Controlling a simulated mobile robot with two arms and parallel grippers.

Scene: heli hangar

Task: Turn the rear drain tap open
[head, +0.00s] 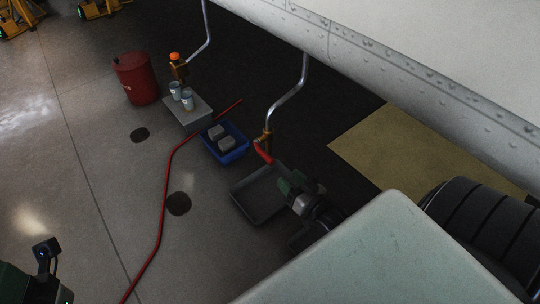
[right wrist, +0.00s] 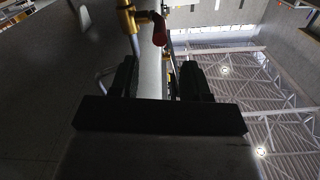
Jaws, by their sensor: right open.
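A bent metal drain pipe (head: 287,95) comes down from the fuselage and ends in a brass tap (head: 266,137) with a red lever (head: 263,153). In the right wrist view the brass tap (right wrist: 128,18) and red lever (right wrist: 159,29) show just beyond the fingers. My right gripper (head: 286,184) is open and empty, close to the lever; I see no contact. Its two dark fingers (right wrist: 158,78) stand apart. A second pipe, farther back, has a brass tap with an orange top (head: 175,57). Part of my left arm's end (head: 46,252) shows at lower left; its fingers cannot be made out.
A black tray (head: 240,205) lies below the near tap. A red hose (head: 164,190) crosses the floor. The fuselage (head: 390,60) overhangs at upper right.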

